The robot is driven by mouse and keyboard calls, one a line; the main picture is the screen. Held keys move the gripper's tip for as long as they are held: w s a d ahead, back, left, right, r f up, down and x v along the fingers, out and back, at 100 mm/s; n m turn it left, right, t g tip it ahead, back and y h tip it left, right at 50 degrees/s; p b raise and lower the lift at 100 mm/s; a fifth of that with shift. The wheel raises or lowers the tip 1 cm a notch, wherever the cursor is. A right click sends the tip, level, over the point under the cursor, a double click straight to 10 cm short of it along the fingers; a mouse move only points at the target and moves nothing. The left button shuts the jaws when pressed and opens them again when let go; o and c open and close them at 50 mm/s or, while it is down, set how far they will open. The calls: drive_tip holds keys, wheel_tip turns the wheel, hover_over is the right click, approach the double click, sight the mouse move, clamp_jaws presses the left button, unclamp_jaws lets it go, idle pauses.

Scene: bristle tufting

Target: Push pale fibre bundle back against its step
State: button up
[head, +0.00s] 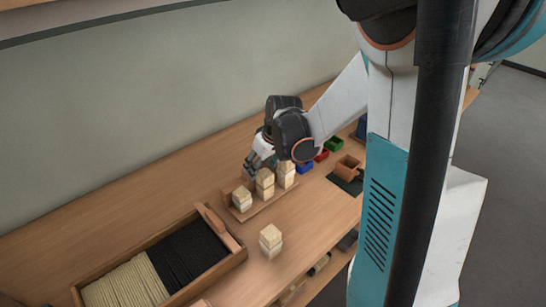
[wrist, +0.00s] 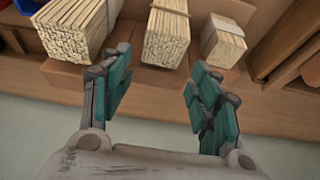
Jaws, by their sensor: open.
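Three pale fibre bundles stand in a row on a wooden stepped stand (head: 262,209): a left one (head: 242,199), a middle one (head: 265,184) and a right one (head: 286,175). I cannot tell which one the task means. In the wrist view the middle bundle (wrist: 166,30) lies just beyond my open, empty gripper (wrist: 159,72), between the lines of its two fingers. The larger bundle (wrist: 75,30) is left and the smaller one (wrist: 223,43) right. In the head view my gripper (head: 258,163) is behind the row, on the wall side. Contact is not clear.
A separate pale bundle (head: 270,241) stands in front of the stand. A wooden tray (head: 217,267) of black and pale fibres lies at the front left. Small blue (head: 305,167), red (head: 321,155) and green (head: 334,143) bins and a brown box (head: 347,167) are to the right.

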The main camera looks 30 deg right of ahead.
drive_tip(key=s+d+r, duration=0.2)
drive_tip(key=s+r, duration=0.2)
drive_tip(key=r, duration=0.1)
drive_tip(key=shift+s+d+r, duration=0.15)
drive_tip(key=shift+s+r, duration=0.1)
idle(0.7)
